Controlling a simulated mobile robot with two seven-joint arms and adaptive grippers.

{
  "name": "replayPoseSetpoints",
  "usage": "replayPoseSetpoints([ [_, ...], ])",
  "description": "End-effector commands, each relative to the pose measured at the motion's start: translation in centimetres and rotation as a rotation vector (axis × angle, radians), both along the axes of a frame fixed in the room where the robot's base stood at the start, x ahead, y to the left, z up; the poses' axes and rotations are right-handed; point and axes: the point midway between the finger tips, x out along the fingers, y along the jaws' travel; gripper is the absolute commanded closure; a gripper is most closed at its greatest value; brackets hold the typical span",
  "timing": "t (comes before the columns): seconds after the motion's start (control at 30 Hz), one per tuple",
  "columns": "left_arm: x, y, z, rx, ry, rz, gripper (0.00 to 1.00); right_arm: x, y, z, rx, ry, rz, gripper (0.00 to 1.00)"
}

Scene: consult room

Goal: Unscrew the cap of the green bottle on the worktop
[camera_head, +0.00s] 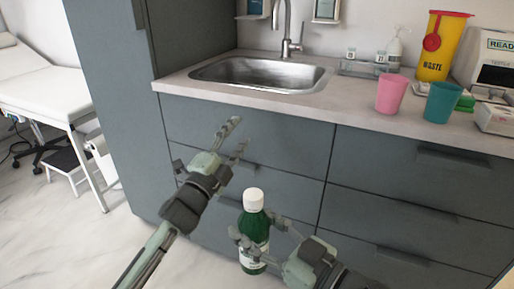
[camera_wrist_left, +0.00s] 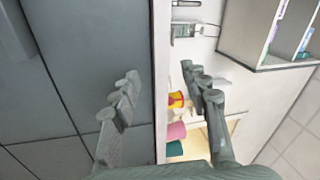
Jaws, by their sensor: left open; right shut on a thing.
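The green bottle (camera_head: 255,222) with a white cap (camera_head: 253,197) and a white label is upright in the head view, in front of the drawers and not on the worktop (camera_head: 330,112). My right gripper (camera_head: 257,232) is shut on the bottle's body, below the cap. My left gripper (camera_head: 238,137) is open and empty, above and slightly left of the cap, apart from it. In the left wrist view the open left fingers (camera_wrist_left: 162,82) have nothing between them, and the bottle does not show there.
On the worktop are a sink (camera_head: 262,74) with a tap (camera_head: 288,35), a pink cup (camera_head: 391,93), a teal cup (camera_head: 442,102), a yellow waste bin (camera_head: 441,48) and a white device (camera_head: 489,70). Grey drawers (camera_head: 405,190) stand behind my grippers. A couch (camera_head: 40,82) is at left.

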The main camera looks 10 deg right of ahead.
Motion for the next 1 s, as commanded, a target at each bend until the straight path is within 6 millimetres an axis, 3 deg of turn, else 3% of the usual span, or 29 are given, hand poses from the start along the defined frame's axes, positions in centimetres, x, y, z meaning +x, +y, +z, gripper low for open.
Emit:
replayPoseSetpoints([
  [0.03,-0.4,-1.5,2.3,0.036,-0.079,-0.033,0.55,0.0,0.0,0.1,0.001,-0.001,0.0,1.0],
  [0.1,-1.2,-3.5,5.1,0.088,-0.188,-0.078,0.55,0.0,0.0,0.1,0.001,-0.001,0.0,1.0],
  [0.3,-5.2,-9.3,12.2,0.246,-0.529,-0.204,0.55,0.0,0.0,0.1,0.001,-0.001,0.0,1.0],
  [0.47,-10.0,-13.8,16.7,0.387,-0.846,-0.307,0.55,0.0,0.0,0.1,0.001,-0.001,0.0,1.0],
  [0.6,-15.4,-17.5,19.0,0.526,-1.174,-0.409,0.55,0.0,0.0,0.1,0.001,-0.001,0.0,1.0],
  [0.77,-22.6,-20.6,18.9,0.711,-1.644,-0.558,0.55,0.0,0.0,0.1,0.001,-0.001,0.0,1.0],
  [0.9,-27.4,-21.0,15.6,0.878,-2.117,-0.733,0.55,0.0,0.0,0.1,0.001,-0.001,0.0,1.0],
  [1.0,-28.8,-19.5,12.5,0.976,-2.435,-0.89,0.55,0.0,0.0,0.1,0.001,-0.001,0.0,1.0],
])
